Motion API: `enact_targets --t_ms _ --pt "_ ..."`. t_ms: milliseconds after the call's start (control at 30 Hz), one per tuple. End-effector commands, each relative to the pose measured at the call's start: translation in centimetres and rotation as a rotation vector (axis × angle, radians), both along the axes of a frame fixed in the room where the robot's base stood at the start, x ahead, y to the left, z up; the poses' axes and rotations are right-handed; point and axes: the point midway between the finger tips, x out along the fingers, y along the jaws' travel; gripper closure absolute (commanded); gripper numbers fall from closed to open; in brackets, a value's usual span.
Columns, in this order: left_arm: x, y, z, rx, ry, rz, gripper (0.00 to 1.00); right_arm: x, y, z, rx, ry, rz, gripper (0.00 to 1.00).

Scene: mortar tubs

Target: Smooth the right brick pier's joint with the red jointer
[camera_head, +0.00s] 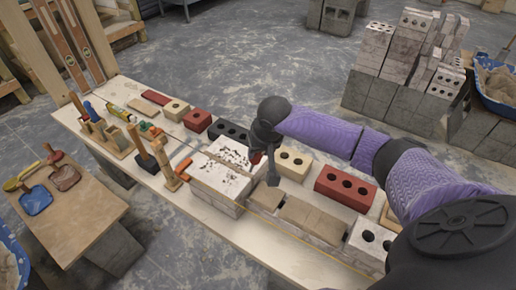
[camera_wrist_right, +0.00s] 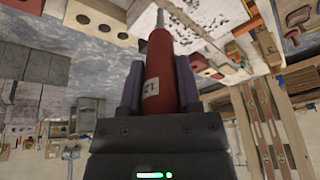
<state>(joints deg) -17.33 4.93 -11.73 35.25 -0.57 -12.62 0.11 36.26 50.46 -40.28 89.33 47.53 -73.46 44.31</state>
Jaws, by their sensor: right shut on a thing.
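The red jointer (camera_wrist_right: 160,85) is held between the two fingers of my right gripper (camera_wrist_right: 160,88) in the right wrist view; its grey metal shaft points away from the gripper. In the head view my right gripper (camera_head: 264,152) is over the bench, with a bit of red showing at it and a grey tool end pointing down beside a pale brick stack (camera_head: 222,172). To the right stands a low brick pier (camera_head: 370,244) with holed bricks, beside flat tan pieces (camera_head: 312,218). I cannot tell whether the tool touches anything. My left gripper is not in view.
A red holed brick (camera_head: 345,187) and a tan holed brick (camera_head: 292,163) stand behind. A wooden tool rack (camera_head: 105,135) is at the left of the bench. A small side table (camera_head: 75,215) holds trowels. A brick stack (camera_head: 400,75) stands on the floor behind.

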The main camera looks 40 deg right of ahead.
Motion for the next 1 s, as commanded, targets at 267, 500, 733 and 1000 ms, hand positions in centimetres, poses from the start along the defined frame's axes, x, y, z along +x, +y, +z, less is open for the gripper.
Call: enact_targets --t_ms 267,500,733,1000 --pt "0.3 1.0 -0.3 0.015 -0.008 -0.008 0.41 0.1 0.0 -1.3 0.001 -0.002 -0.001 1.0" --pt "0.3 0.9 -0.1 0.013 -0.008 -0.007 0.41 0.1 0.0 -1.2 0.002 -0.003 -0.001 1.0" --pt "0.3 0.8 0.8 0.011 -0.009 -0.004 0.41 0.0 0.0 -1.1 0.001 -0.002 -0.002 1.0" --pt "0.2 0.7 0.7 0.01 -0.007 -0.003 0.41 0.0 0.0 -1.3 0.001 -0.002 -0.001 1.0"
